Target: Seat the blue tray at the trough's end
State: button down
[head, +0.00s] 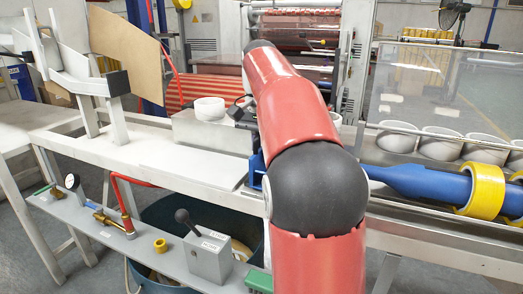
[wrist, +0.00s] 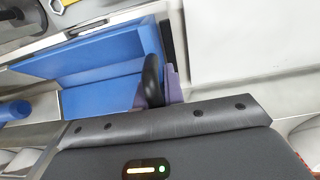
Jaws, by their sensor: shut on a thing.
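The blue tray (wrist: 90,62) lies under my gripper in the wrist view, its open inside and long blue wall showing. My gripper (wrist: 155,78) is shut on the tray's right end wall; one black finger stands in front and a purple part shows beside it. In the head view only a blue sliver of the tray (head: 257,168) shows left of my red arm, which hides my gripper. The trough (head: 440,212) runs to the right at the bench front. The arm hides where the tray meets its end, so I cannot tell if the tray rests fully down.
A blue shaft with yellow tape rolls (head: 484,191) lies along the trough. White rolls (head: 440,143) stand behind it under a clear panel (head: 440,90). A bare pale plate (head: 195,160) lies left of the tray. A grey lever box (head: 208,256) sits on the lower shelf.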

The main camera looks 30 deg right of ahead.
jog(key=shift+f, duration=0.3)
dwell(0.8)
jog(key=c, duration=1.4)
grip_release()
notch_tip(320, 180, up, 7)
jog(key=shift+r, duration=0.45)
